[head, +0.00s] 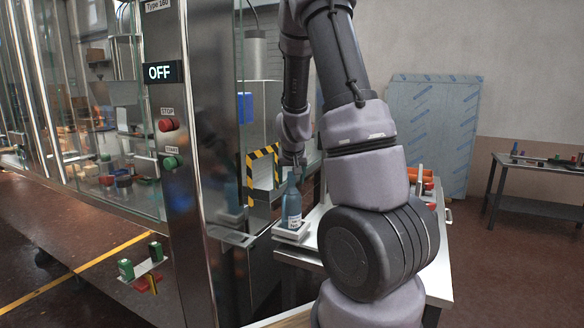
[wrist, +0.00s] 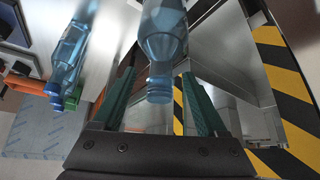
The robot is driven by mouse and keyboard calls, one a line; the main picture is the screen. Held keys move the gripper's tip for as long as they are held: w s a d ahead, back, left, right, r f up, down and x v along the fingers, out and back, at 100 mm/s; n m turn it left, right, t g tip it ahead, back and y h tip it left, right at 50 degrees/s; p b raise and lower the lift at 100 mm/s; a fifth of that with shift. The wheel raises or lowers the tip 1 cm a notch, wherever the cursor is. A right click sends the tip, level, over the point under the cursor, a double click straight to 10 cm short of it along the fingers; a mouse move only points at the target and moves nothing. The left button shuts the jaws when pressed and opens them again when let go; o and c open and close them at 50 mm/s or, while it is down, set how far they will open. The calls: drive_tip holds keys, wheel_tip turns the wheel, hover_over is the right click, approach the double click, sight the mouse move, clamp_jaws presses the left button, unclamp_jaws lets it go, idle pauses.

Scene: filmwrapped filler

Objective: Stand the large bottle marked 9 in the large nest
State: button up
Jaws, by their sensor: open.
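A blue bottle (head: 292,207) with a white label stands upright in a white nest (head: 290,232) on the bench's near left corner in the head view. I cannot read the mark on its label. My gripper (head: 292,165) is above the bottle's top. In the wrist view my gripper (wrist: 157,78) is open, its green-padded fingers on either side of the bottle's neck (wrist: 160,85), with gaps on both sides. A second blue bottle shape (wrist: 70,48) shows at the left of the wrist view. I cannot tell which bottle is marked 9.
The steel machine cabinet (head: 196,110) with a yellow-black striped frame (head: 249,176) stands close to the left of my gripper. Orange items (head: 420,174) lie farther back on the bench. Another table (head: 545,168) stands far right.

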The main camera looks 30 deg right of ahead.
drive_tip(key=v, duration=0.7)
drive_tip(key=shift+r, duration=0.3)
drive_tip(key=shift+s+a, duration=0.15)
idle(0.5)
